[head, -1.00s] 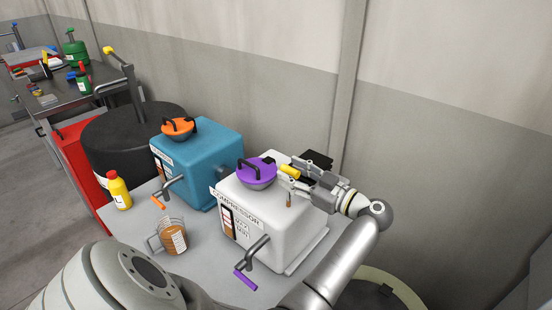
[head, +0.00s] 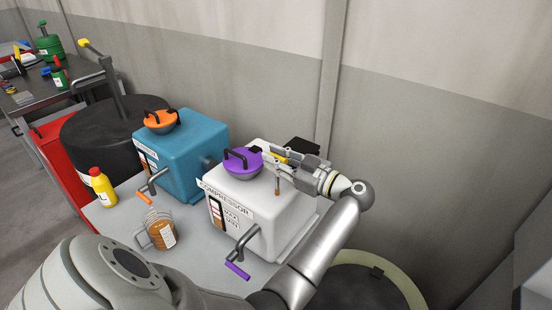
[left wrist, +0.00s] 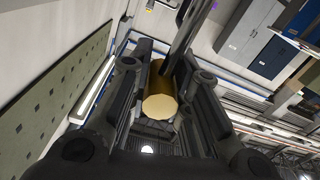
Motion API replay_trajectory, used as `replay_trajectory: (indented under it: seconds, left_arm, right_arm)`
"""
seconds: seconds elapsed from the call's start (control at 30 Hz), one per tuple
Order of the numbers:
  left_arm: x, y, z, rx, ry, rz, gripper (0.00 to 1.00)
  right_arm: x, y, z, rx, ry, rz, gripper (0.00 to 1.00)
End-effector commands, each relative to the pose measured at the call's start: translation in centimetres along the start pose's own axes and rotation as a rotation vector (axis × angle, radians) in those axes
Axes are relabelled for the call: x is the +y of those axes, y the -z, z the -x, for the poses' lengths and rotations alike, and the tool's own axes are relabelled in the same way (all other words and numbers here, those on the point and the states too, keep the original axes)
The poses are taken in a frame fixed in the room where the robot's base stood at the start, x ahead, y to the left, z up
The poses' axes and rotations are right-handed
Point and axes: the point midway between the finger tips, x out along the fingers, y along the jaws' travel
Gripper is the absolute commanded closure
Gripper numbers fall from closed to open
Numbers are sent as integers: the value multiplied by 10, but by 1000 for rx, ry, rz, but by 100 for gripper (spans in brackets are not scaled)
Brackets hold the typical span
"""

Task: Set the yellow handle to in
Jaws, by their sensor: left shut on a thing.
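The yellow handle (head: 279,158) is small and partly covered by my gripper, at the top back of the white compressor (head: 262,195), right of its purple lid (head: 242,160). My left gripper (head: 284,161) is shut on it. In the left wrist view the handle (left wrist: 160,104) is a yellow-brown cylinder, end-on between the dark fingers. Its mount is hidden, and I cannot tell its setting. My right gripper is not in view.
A blue box (head: 190,150) with an orange lid (head: 161,121) stands left of the compressor. The wall (head: 270,80) is close behind.

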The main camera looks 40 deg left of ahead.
Motion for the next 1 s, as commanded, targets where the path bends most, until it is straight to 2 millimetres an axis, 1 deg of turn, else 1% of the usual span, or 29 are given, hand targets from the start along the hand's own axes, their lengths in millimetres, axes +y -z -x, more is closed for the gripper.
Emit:
replay_trajectory:
  seconds: [0.17, 0.27, 0.4, 0.43, 0.5, 0.73, 0.77, 0.93, 1.0]
  left_arm:
    - [-1, -4, 0, 0, 0, -1, 100]
    - [-3, -18, 0, 0, 0, -3, 100]
    - [-8, -42, 0, -1, 1, -4, 100]
    - [-9, -45, 0, 0, 1, -3, 100]
    - [-9, -48, 0, 0, -1, -1, 100]
    - [-9, -46, 0, 0, -1, 0, 100]
    - [-9, -46, 0, 0, -1, 0, 79]
    - [-9, -46, 0, 0, -1, 0, 58]
    - [-9, -46, 0, 0, -1, 0, 58]
  right_arm:
    - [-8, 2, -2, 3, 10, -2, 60]
    - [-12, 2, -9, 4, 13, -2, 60]
    - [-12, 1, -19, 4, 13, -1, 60]
    - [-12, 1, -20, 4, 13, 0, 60]
    - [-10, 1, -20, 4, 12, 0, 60]
    - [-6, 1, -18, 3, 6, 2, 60]
    - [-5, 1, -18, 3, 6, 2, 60]
    - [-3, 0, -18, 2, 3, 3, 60]
    - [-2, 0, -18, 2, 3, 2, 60]
